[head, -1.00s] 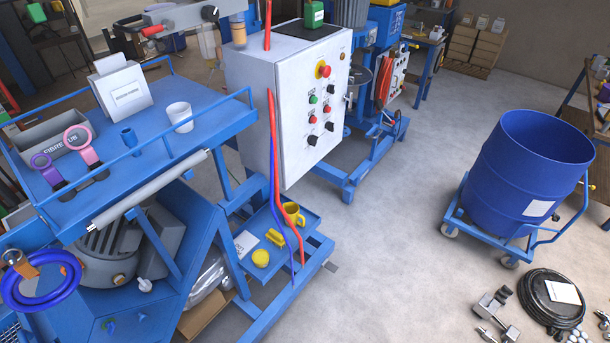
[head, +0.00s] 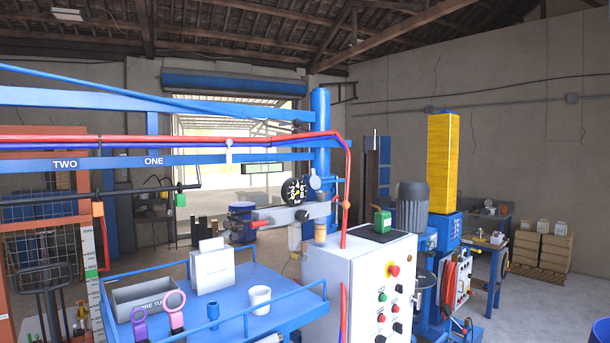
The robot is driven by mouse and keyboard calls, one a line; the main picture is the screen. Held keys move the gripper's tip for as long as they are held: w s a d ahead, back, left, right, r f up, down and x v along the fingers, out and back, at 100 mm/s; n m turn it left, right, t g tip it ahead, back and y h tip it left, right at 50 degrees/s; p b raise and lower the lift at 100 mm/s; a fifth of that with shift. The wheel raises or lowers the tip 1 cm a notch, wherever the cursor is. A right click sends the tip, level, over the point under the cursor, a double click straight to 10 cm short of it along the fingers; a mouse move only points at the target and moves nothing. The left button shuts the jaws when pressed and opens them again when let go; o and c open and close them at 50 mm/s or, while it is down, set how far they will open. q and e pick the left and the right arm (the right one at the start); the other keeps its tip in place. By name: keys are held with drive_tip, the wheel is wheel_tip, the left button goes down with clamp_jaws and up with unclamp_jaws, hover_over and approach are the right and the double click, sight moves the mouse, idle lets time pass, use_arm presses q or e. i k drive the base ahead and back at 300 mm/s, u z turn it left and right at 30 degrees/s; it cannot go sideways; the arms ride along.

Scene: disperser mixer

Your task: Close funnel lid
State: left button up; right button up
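I cannot make out a funnel or its lid for certain in the head view. A small amber cylinder (head: 320,231) hangs below the fitting. Neither of my grippers shows, so their state is hidden.
A blue railed platform (head: 235,310) holds a grey box (head: 145,298), a white mug (head: 260,299) and pink and purple ring tools. A white control cabinet (head: 345,275) stands right of it. Blue beams (head: 150,98) and red hoses cross the upper left.

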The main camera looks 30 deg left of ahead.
sight(315, 182)
drive_tip(key=u, duration=1.15)
drive_tip(key=i, duration=0.75)
drive_tip(key=z, duration=0.05)
